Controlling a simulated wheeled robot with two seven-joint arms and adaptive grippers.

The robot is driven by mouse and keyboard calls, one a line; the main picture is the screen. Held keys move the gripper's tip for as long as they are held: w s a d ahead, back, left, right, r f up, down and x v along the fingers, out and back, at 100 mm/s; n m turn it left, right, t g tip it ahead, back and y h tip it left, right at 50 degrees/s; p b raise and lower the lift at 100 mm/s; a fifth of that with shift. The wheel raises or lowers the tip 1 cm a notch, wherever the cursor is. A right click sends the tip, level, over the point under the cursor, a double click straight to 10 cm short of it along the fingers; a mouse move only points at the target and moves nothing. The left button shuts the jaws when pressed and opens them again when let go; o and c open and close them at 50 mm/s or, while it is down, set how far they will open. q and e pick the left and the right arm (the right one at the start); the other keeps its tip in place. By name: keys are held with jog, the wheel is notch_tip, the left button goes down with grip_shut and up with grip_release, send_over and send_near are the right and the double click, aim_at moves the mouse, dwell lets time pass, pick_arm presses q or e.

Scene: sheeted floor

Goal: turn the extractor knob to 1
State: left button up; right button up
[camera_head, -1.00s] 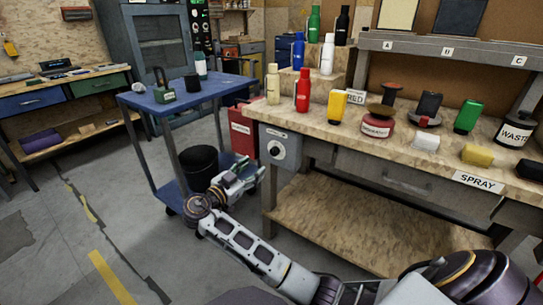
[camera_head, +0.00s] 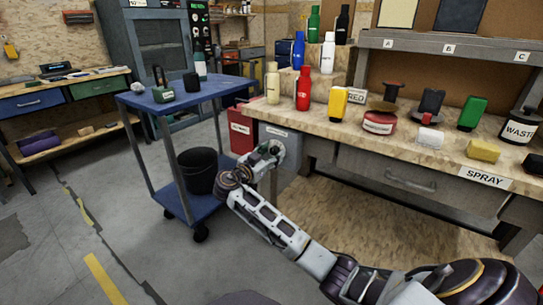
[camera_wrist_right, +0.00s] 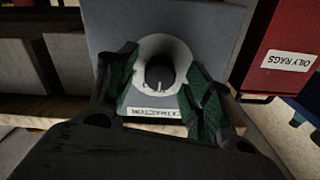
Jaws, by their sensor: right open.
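The extractor box is a grey panel (camera_head: 292,138) on the left end of the workbench front. Its round pale dial with the dark knob (camera_wrist_right: 160,74) shows in the wrist view, above an upside-down EXTRACTOR label (camera_wrist_right: 152,115). My right gripper (camera_head: 272,152) is at the front of the box and partly hides the dial in the head view. In the wrist view the right gripper (camera_wrist_right: 162,66) is open, its green-padded fingers on either side of the dial. I cannot tell whether they touch it. The left gripper is out of view.
A red oily-rags bin (camera_wrist_right: 292,48) stands beside the box. A blue cart (camera_head: 190,97) with a black bucket (camera_head: 197,170) is to the left. Bottles and tins stand on the workbench (camera_head: 400,150) above. The floor left of the cart is mostly clear.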

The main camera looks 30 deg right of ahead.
jog(key=shift+w+d, duration=0.1)
jog(key=shift+d, duration=0.1)
jog(key=shift+c, duration=0.4)
jog(key=c, duration=0.9)
jog(key=shift+c, duration=0.2)
jog(key=shift+m, duration=0.4)
jog(key=m, duration=0.3)
jog(key=shift+m, duration=1.9)
jog(key=shift+c, duration=0.2)
